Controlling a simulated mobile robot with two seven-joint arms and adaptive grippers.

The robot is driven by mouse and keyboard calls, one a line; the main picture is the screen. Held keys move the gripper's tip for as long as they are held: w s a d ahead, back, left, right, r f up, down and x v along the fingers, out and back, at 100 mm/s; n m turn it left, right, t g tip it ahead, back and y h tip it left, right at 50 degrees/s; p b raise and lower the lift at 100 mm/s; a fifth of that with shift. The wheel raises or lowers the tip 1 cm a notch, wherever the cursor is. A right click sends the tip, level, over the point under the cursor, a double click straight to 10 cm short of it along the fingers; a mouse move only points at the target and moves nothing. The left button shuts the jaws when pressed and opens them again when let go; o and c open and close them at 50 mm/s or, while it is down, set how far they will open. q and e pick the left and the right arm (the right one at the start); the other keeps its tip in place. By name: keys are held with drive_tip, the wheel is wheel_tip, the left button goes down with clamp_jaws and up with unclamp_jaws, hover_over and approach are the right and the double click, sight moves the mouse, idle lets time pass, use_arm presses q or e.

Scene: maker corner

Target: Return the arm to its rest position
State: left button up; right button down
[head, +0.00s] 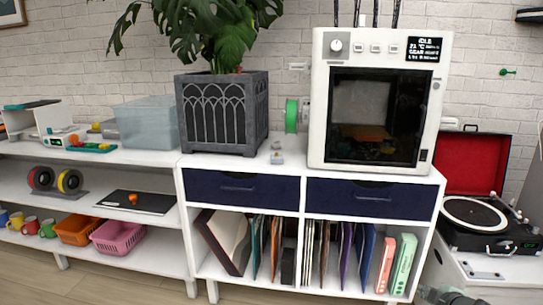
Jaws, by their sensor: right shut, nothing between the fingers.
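My right gripper (447,296) shows only in part, at the bottom edge right of centre in the head view. It is low, in front of the white cabinet's right end and below the record player. Its fingers are shut with nothing between them. Most of the right arm is outside the picture. My left gripper and left arm are not in view.
A white cabinet (439,187) carries a 3D printer (319,100) and a potted plant (222,113). An open record player (476,214) stands at right. White shelves (115,184) with baskets and mugs stand at left. Wooden floor shows at lower left.

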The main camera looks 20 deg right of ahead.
drive_tip(key=s+a+f+m+g+y, duration=0.1)
drive_tip(key=s+a+f+m+g, duration=0.1)
drive_tip(key=s+a+f, duration=0.35)
drive_tip(key=s+a+f+m+g, duration=0.1)
drive_tip(key=s+a+f, duration=0.2)
drive_tip(key=a+f, duration=0.5)
drive_tip(key=s+a+m+g, duration=0.1)
drive_tip(key=s+a, duration=0.3)
drive_tip(key=a, duration=0.3)
drive_tip(key=s+a+f+m+g+y, duration=0.1)
drive_tip(key=s+a, duration=0.2)
drive_tip(key=a, duration=0.4)
drive_tip(key=s+a+f+m+g+y, duration=0.1)
drive_tip(key=s+a+g, duration=0.1)
drive_tip(key=s+a, duration=0.2)
drive_tip(key=a, duration=0.3)
drive_tip(key=shift+s+f+m, duration=0.15)
drive_tip(key=shift+s+m, duration=0.2)
drive_tip(key=shift+m, duration=0.05)
